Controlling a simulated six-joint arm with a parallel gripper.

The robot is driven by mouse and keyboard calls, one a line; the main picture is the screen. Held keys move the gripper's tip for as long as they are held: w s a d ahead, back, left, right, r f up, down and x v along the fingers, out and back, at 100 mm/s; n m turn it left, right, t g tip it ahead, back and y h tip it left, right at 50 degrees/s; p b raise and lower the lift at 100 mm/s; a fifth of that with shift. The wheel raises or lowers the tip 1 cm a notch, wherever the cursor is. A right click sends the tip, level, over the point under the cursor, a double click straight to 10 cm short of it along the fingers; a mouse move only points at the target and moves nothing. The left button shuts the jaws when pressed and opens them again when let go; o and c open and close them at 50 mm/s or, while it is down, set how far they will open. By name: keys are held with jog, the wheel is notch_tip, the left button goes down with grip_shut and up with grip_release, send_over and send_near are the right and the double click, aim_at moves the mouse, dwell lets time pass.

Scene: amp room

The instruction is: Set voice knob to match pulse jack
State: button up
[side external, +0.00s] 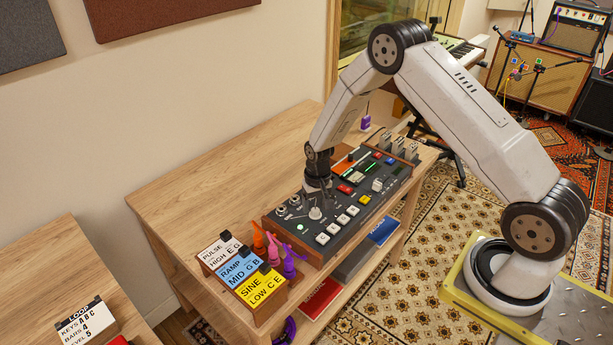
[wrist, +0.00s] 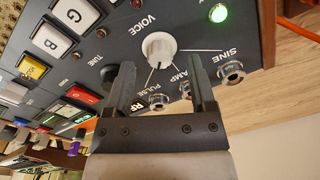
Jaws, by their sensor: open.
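The white voice knob (wrist: 159,47) sits on the dark panel under the word VOICE; it also shows in the side view (side external: 315,213). Thin lines run from it toward the SINE, RAMP and PULSE labels. The SINE jack (wrist: 231,72) is at right, the RAMP jack (wrist: 187,90) is partly behind a finger, and the PULSE jack (wrist: 158,101) is lower, between the fingers. All three look empty. My gripper (wrist: 161,64) is open, its fingers on either side of the knob's lower part in the picture, with gaps. The knob's pointer direction is hard to tell.
A lit green button (wrist: 218,13) is beside the knob. White buttons (wrist: 52,38) line the panel. Label cards (side external: 240,268) stand on a wooden rack, with orange, pink and purple plugs (side external: 272,246) beside it. The wooden table (side external: 190,190) is clear behind the console.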

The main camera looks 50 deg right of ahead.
aim_at(316, 209)
jog(key=shift+d+r, duration=0.1)
jog(key=shift+r, duration=3.05)
jog(key=shift+r, duration=0.1)
jog(key=shift+s+r, duration=0.1)
jog(key=shift+r, duration=0.05)
jog(key=s+a+r+n+t, duration=0.1)
jog(key=s+a+r, duration=0.3)
jog(key=s, duration=0.5)
jog(key=s+a+r+n+t, duration=0.1)
jog(key=s+a+r+n, duration=0.3)
jog(key=s+r, duration=0.4)
jog(key=shift+s+a+r, duration=0.15)
jog(key=shift+s+r, duration=0.2)
jog(key=shift+r, duration=0.1)
